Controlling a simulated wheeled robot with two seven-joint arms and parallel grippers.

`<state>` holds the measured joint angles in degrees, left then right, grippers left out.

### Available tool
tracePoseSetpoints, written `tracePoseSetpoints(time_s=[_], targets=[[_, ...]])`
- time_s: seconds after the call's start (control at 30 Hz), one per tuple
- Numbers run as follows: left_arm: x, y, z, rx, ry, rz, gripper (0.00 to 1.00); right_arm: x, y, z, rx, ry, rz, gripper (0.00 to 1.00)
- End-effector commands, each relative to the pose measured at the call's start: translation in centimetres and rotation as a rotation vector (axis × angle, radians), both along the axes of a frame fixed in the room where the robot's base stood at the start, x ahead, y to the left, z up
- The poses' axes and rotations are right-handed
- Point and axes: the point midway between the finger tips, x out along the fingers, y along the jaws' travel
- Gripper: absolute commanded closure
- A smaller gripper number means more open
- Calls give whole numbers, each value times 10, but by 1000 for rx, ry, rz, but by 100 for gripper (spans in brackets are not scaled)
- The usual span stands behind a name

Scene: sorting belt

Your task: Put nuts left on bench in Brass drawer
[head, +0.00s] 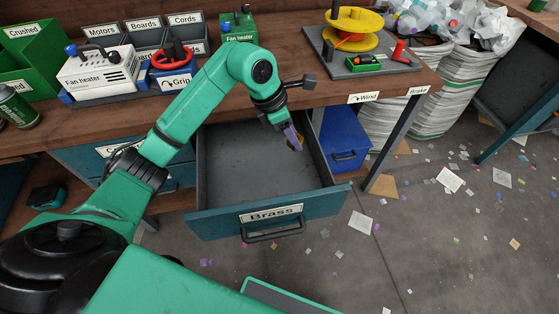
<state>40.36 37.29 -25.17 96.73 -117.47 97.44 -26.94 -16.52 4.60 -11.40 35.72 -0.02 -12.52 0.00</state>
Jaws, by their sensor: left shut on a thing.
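The Brass drawer (221,219) is pulled open below the bench, and the bare floor of its inside shows. My left gripper (293,143) points down over the back right part of the drawer. It is shut on a small brass-coloured nut, which is mostly hidden by the purple fingers. I cannot make out any other nut on the bench (285,60). My right gripper is not in view.
A white fan heater (98,72), a red-wheeled grip tool (172,57) and labelled bins stand on the bench's left. A yellow spool (354,20) stands on the right. A blue box (343,140) sits right of the drawer. Paper scraps litter the floor.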

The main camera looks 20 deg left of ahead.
Motion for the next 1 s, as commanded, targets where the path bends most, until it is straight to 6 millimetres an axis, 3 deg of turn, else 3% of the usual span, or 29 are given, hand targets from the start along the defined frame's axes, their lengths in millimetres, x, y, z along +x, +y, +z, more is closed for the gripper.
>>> tracePoseSetpoints(time_s=[0.1,0.23,0.6,1.0], targets=[[-2,0,-43,-2,8,0,100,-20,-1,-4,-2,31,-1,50],[-1,0,-85,-3,6,0,100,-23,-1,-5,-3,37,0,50],[-1,-1,-150,-3,3,-1,100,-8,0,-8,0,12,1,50],[0,0,-160,0,-2,-1,100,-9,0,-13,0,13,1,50]])
